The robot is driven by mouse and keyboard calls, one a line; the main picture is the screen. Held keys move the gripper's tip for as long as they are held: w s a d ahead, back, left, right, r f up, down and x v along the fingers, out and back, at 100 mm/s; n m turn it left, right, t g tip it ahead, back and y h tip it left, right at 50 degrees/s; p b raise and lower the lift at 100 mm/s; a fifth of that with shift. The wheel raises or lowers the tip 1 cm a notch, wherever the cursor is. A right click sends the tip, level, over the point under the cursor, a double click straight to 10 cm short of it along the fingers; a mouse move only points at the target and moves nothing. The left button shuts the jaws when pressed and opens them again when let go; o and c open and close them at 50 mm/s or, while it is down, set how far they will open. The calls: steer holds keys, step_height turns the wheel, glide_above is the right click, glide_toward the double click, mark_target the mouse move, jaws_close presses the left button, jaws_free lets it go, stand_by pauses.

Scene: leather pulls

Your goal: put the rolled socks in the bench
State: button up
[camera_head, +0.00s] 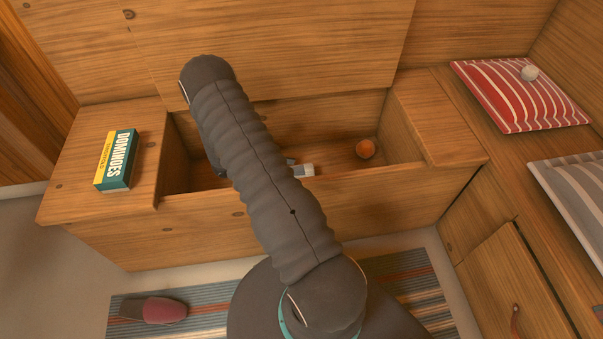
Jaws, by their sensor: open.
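My arm crosses in front of the bench and hides part of the opening. My gripper is hidden behind the arm.
A dominoes box (116,160) lies on the bench's left top. A grey striped cushion (575,185) lies on the right seat, above a cupboard door (510,290). A striped rug (210,311) with a maroon slipper-like thing (153,310) is on the floor.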

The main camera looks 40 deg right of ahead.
steer(key=v, duration=0.8)
steer(key=shift+a+r, duration=0.1)
steer(key=shift+r, duration=0.15)
steer(key=s+a+r+m+t+y, duration=0.2)
steer(key=a+r+m+y, duration=0.15)
steer(key=r, duration=0.85)
steer(key=s+a+r+m+t+y, duration=0.2)
steer(key=a+r+m, duration=0.15)
steer(key=r, duration=0.85)
steer(key=s+a+r+m+t+y, duration=0.4)
steer(key=s+a+r+t+y, duration=0.2)
steer(key=s+a+r, duration=0.5)
steer(key=s+r+t, duration=0.2)
steer(key=s+r, duration=0.1)
steer(key=s, duration=0.1)
steer(key=shift+s+r+m+t, duration=0.3)
steer(key=shift+s+r+t, duration=0.05)
steer(key=shift+t, duration=0.05)
